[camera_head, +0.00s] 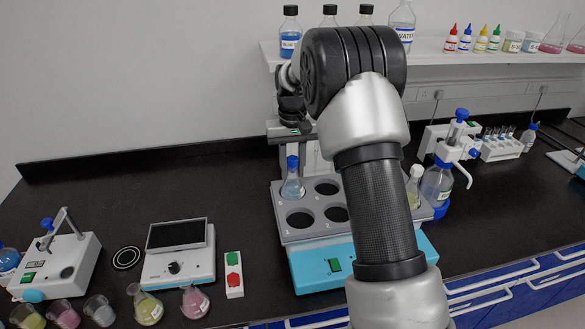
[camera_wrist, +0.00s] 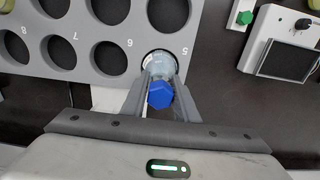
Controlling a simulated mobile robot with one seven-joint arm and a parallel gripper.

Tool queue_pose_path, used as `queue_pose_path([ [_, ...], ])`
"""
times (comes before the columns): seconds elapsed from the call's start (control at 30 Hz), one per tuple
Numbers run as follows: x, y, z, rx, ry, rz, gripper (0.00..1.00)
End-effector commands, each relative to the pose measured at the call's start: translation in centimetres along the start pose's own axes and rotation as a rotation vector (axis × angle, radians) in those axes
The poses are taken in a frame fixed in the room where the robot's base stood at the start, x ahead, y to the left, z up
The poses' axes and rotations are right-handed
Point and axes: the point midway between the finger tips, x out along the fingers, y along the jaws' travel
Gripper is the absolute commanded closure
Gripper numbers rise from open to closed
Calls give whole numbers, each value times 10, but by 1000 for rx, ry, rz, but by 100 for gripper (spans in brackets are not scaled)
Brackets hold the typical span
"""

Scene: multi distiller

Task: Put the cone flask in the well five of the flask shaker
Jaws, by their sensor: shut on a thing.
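The cone flask (camera_head: 291,186) is clear with pale blue contents and a blue cap. It is upright at the back-left well of the flask shaker (camera_head: 320,232). In the wrist view the flask (camera_wrist: 163,62) is at the well marked 5 and covers much of its opening. I cannot tell whether its base rests on the well's bottom. My gripper (camera_wrist: 160,90) is shut on the flask's upper part, with one finger on each side below the blue cap. In the head view my arm hides part of the shaker's right side.
A flask with yellowish liquid (camera_head: 413,187) stands at the shaker's right side. Wells 6 (camera_wrist: 109,58) and 7 (camera_wrist: 58,51) are empty. A device with a dark screen (camera_head: 178,250) and several flasks are at left. A bottle shelf (camera_head: 480,58) runs behind my arm.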

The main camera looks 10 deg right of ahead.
Motion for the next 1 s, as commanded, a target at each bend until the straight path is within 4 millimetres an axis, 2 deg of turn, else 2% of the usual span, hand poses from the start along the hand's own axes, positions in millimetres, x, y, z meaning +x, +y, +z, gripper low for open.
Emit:
queue_pose_path([
  [0.13,0,0,0,0,0,0,100],
  [0.17,0,0,0,0,0,0,68],
  [0.27,0,0,0,0,0,0,53],
  [0.53,-1,0,0,0,0,0,53],
  [0.67,-10,0,-1,0,2,0,53],
  [0.77,-26,0,-1,0,3,0,53],
  [1.0,-79,0,-1,0,4,0,53],
])
